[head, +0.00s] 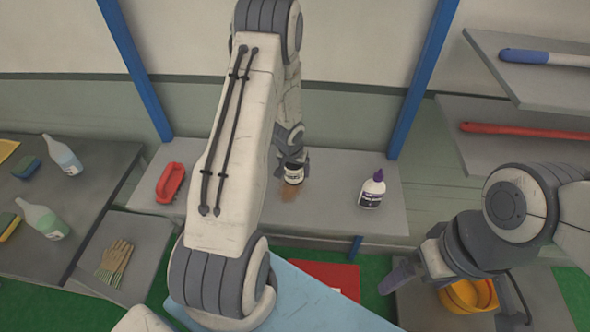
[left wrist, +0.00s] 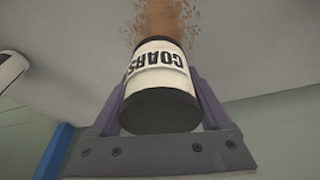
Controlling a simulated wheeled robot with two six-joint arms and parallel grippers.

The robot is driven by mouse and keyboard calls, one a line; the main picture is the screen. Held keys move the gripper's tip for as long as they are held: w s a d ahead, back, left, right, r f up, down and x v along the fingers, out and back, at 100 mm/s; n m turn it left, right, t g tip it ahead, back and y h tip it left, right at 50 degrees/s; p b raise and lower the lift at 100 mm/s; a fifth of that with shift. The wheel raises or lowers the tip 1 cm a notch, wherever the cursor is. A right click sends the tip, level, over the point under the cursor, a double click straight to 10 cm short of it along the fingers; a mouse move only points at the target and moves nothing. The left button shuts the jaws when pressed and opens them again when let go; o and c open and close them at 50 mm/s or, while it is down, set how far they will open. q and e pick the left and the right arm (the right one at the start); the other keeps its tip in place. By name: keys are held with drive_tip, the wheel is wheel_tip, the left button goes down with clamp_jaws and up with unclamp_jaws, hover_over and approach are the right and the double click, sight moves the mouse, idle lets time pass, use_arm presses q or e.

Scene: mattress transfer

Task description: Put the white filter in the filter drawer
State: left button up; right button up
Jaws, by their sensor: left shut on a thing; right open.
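A white cylinder with black ends and the letters "COARS" (left wrist: 158,66) is between the two purple fingers of my left gripper (left wrist: 162,100). In the head view the cylinder (head: 293,175) is upright at the wall table, below my left gripper (head: 291,158), which is shut on it. A brown grainy patch (head: 289,194) lies just in front of it; whether the cylinder touches the tabletop is unclear. I cannot tell whether this is the white filter, and I cannot make out a filter drawer. My right gripper (head: 425,275) is open at the lower right.
The wall table (head: 330,215) also bears a red tray (head: 170,183) and a white bottle with a purple cap (head: 372,189). Bottles and sponges are on the left table (head: 95,160). A yellow-orange container (head: 468,295) is near my right gripper. Shelves (head: 545,85) jut out at right.

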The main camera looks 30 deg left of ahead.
use_arm(q)
drive_tip(key=d+b, duration=0.1)
drive_tip(key=r+b, duration=0.1)
drive_tip(key=shift+s+d+b, duration=0.3)
drive_tip(key=shift+s+d, duration=0.1)
drive_tip(key=s+d+r+b, duration=0.4)
drive_tip(key=d+r, duration=0.2)
drive_tip(key=d, duration=0.2)
drive_tip(key=shift+d, duration=0.35)
use_arm(e)
drive_tip(key=shift+f, duration=3)
use_arm(q)
drive_tip(key=shift+s+r, duration=0.1)
drive_tip(key=shift+s, duration=0.1)
use_arm(e)
drive_tip(key=shift+s, duration=0.1)
